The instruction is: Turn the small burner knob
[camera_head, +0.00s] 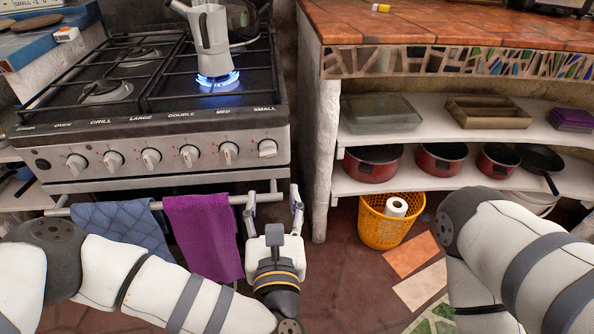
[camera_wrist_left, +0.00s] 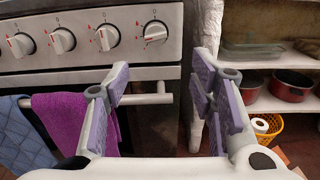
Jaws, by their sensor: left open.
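The small burner knob (camera_head: 267,148) is the rightmost knob on the stove's front panel, below the label "SMALL". It is turned to a different angle from the knobs beside it. It also shows in the left wrist view (camera_wrist_left: 155,32), above and ahead of the fingers. My left gripper (camera_head: 273,197) is open and empty, below the knob and in front of the oven's right side, apart from the knob. Its two fingers also show spread in the left wrist view (camera_wrist_left: 163,90). My right arm comes in at the right, but its gripper is out of view.
A moka pot (camera_head: 210,30) stands over a lit blue flame. The oven handle (camera_head: 150,204) carries a blue towel (camera_head: 122,228) and a purple towel (camera_head: 203,235) left of my gripper. A white wall (camera_head: 322,150) and shelves with pans stand to the right.

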